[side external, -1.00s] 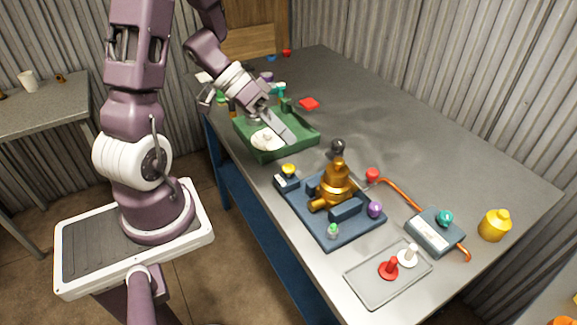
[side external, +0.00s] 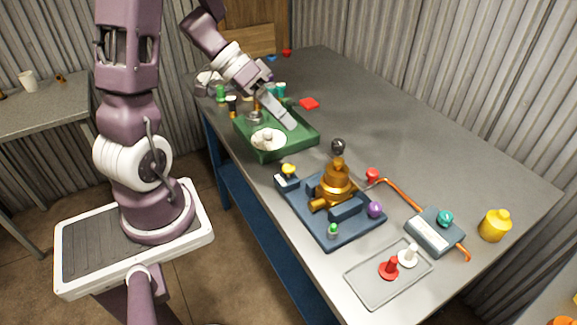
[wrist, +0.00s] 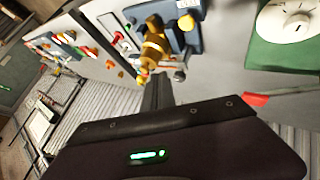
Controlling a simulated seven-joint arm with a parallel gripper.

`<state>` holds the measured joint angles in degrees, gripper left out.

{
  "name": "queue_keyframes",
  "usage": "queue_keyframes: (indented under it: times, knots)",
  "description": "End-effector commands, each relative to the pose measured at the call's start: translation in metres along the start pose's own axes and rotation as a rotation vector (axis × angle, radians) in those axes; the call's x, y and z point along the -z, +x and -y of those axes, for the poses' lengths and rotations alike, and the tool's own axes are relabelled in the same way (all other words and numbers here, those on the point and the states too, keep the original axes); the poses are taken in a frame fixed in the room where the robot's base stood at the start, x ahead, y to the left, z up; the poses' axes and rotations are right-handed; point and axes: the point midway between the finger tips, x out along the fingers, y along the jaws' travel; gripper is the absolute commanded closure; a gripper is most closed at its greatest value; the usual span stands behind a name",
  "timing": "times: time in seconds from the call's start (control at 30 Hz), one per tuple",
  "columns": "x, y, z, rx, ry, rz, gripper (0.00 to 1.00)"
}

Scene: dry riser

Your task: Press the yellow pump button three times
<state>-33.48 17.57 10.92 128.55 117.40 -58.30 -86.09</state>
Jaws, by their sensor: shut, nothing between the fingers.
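The plate carries a brass valve body (side external: 337,185). In the wrist view, what looks like the yellow button (wrist: 186,22) is near the top centre, beside the brass body (wrist: 153,50). My gripper (side external: 292,125) is shut and empty, over the green tray, apart from the button and farther back. Its dark fingers show in the wrist view (wrist: 157,92).
A green tray (side external: 305,144) with a white dial (side external: 267,139) lies below my gripper. A black knob (side external: 338,146) stands behind the brass body. A grey tray (side external: 372,292) holds red and white pegs. A yellow bottle-like object (side external: 495,225) stands at the right. The table's back right is clear.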

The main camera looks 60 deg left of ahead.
Motion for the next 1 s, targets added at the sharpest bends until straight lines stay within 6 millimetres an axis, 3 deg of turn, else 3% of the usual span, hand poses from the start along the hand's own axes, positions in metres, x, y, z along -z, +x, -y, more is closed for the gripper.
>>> queue_keyframes:
  times: [0.17, 0.7, 1.0]
  knots:
    - [-0.005, 0.006, 0.004, -0.002, -0.003, 0.001, 1.00]
    - [-0.041, 0.056, 0.041, -0.001, -0.004, 0.001, 1.00]
    - [-0.045, 0.062, 0.045, 0.000, -0.001, 0.000, 1.00]
